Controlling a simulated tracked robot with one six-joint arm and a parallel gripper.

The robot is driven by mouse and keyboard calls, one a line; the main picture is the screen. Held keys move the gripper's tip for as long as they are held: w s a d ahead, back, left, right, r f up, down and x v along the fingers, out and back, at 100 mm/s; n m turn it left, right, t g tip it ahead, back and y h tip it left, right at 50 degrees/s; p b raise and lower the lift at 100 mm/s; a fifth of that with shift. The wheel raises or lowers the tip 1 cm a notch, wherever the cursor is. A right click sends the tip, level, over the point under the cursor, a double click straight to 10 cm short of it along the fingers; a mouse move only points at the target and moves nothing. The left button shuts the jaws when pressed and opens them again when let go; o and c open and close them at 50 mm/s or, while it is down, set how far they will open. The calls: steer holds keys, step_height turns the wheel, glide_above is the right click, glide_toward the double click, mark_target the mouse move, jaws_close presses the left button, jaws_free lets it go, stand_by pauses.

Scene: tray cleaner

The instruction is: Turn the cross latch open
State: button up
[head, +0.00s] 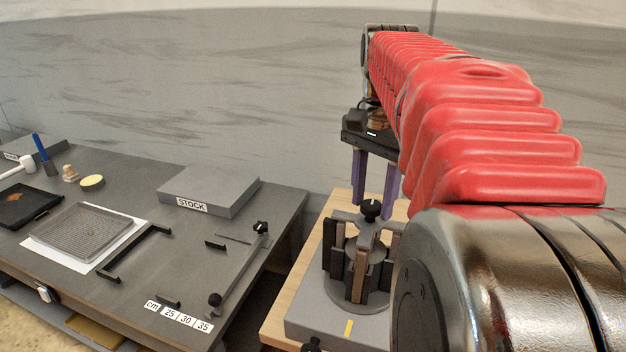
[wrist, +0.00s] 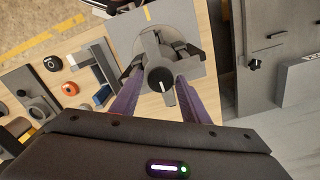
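The cross latch (head: 345,220) is a grey cross-shaped piece with a black knob (head: 371,209) on top. It sits on a round fixture with several upright jaws, on a grey base block (head: 318,325). In the wrist view the knob (wrist: 161,80) has a white mark, and the cross arms (wrist: 151,45) spread out beyond it. My gripper (head: 375,210) has two purple fingers, spread apart and pointing down at the latch. In the wrist view the fingers of my gripper (wrist: 158,78) appear on either side of the knob. I cannot tell whether they touch the latch.
A dark bench (head: 230,285) to the left holds a STOCK block (head: 205,190), a mesh tray (head: 80,232), a black handle (head: 135,255) and small tools. A gap separates it from the wooden table (head: 282,318). An orange-ringed part (wrist: 70,88) lies beside the base in the wrist view.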

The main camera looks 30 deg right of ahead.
jaws_close()
steer(key=shift+a, duration=0.15)
stand_by(0.4)
